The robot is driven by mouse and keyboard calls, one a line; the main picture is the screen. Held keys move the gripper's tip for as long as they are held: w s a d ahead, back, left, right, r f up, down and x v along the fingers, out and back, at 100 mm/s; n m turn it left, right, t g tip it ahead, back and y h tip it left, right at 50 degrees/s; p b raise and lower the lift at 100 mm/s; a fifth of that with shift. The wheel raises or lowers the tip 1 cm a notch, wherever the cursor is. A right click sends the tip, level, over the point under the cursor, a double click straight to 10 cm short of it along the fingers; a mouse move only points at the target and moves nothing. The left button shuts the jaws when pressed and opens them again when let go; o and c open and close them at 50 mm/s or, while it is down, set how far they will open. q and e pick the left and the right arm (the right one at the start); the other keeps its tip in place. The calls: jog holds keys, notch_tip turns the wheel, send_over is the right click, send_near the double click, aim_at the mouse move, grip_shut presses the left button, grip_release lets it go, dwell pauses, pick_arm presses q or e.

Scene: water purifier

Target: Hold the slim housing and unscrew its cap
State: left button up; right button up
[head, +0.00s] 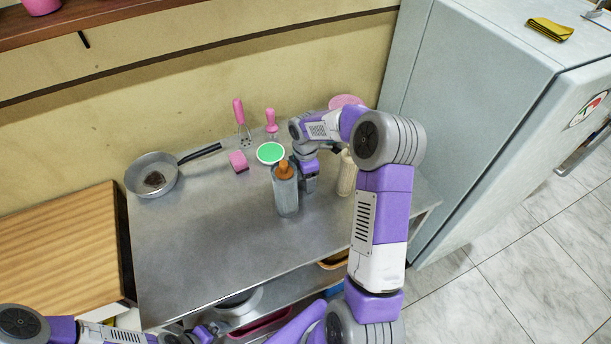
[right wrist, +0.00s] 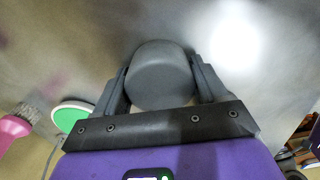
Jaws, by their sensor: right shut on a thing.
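A slim grey-blue housing (head: 286,197) stands upright on the metal table in the head view, with an orange-brown piece (head: 284,170) at its top. My right gripper (head: 308,183) is at the housing's right side. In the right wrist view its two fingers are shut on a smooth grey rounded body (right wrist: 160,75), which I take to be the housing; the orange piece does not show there. My left gripper (head: 205,333) is low at the bottom edge of the head view, partly cut off, away from the housing; its jaws are too small to read.
A cream bottle (head: 347,173) stands close to the right of my right gripper. A pan (head: 152,176) is at the back left. The table's front left (head: 200,255) is clear.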

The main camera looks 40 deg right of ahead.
jog(key=o, duration=1.2)
jog(key=shift+c, duration=0.2)
notch_tip(320, 180, up, 12)
jog(key=p, duration=0.2)
jog(key=shift+r+p, duration=0.15)
jog(key=shift+p, duration=0.25)
jog(key=shift+s, duration=0.1)
